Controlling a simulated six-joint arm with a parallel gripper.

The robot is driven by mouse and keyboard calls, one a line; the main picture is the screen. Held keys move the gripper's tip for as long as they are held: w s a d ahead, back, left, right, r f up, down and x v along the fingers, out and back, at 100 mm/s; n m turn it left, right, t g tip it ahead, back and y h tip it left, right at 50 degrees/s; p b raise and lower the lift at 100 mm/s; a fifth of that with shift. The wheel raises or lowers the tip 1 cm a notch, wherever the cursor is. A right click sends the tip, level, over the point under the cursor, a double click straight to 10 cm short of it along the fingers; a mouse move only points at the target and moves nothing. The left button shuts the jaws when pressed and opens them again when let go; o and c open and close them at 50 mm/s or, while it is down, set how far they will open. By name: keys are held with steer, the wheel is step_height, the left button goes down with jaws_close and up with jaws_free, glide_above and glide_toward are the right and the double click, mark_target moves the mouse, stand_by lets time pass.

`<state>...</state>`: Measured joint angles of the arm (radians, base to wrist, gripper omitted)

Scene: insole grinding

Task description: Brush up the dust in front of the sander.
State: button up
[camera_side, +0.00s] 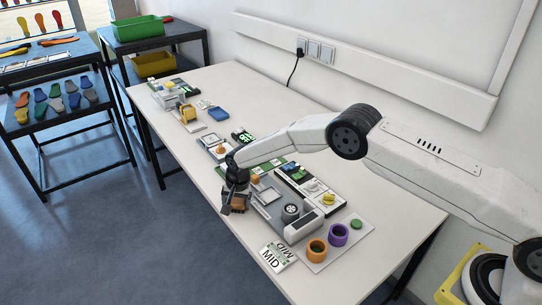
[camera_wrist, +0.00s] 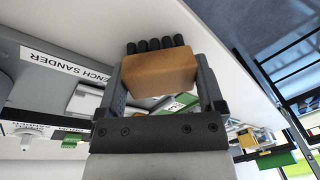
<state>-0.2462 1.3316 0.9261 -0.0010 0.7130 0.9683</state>
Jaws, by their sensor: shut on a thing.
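My gripper (camera_side: 236,203) is at the front edge of the white table, just left of the grey sander (camera_side: 268,197). It is shut on a brown block-shaped brush (camera_wrist: 160,74) with a row of dark bristle tufts, which shows between both fingers in the wrist view. The brush (camera_side: 238,203) also shows small and dark in the side view. The label of the bench sander (camera_wrist: 62,62) shows left of the brush in the wrist view. I cannot make out any dust in either view, and I cannot tell whether the bristles touch the table.
An orange ring (camera_side: 317,250) and a purple ring (camera_side: 338,235) stand on a pale board at the right. A MID card (camera_side: 277,258) lies near the front edge. Several small devices sit farther along the table (camera_side: 330,278). A black rack with coloured insoles (camera_side: 57,98) stands at the left.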

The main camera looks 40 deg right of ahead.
steer(key=shift+w, duration=0.8)
steer(key=shift+r, duration=4.05)
steer(key=shift+d, duration=0.15)
